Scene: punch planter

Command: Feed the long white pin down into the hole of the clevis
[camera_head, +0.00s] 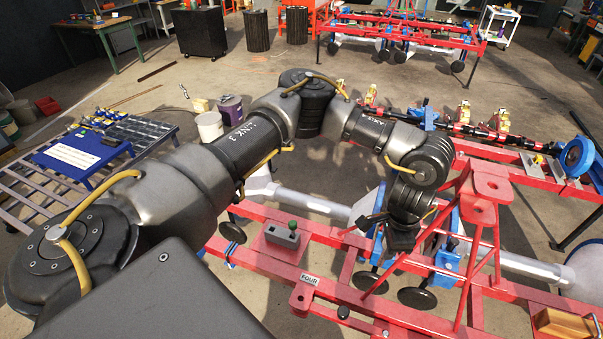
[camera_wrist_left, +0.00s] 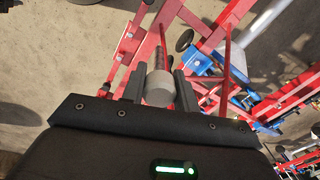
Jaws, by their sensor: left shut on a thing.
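My left gripper (camera_head: 401,240) hangs over the red planter frame, below the bent wrist of my left arm. In the left wrist view the left gripper (camera_wrist_left: 160,92) is shut on the pin (camera_wrist_left: 158,90). The pin's round pale end sits between the two dark fingers, and its length runs away from the camera, strongly foreshortened. In the head view I cannot make out the pin at the gripper. I cannot single out the clevis or its hole in either view. My right gripper is in neither view.
The red planter frame (camera_head: 262,262) spans the front, with a red stand (camera_head: 480,215) close right of my gripper. A grey box with a green knob (camera_head: 283,235) sits on the frame. A blue wheel (camera_head: 577,157) stands at right. Open concrete floor lies behind.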

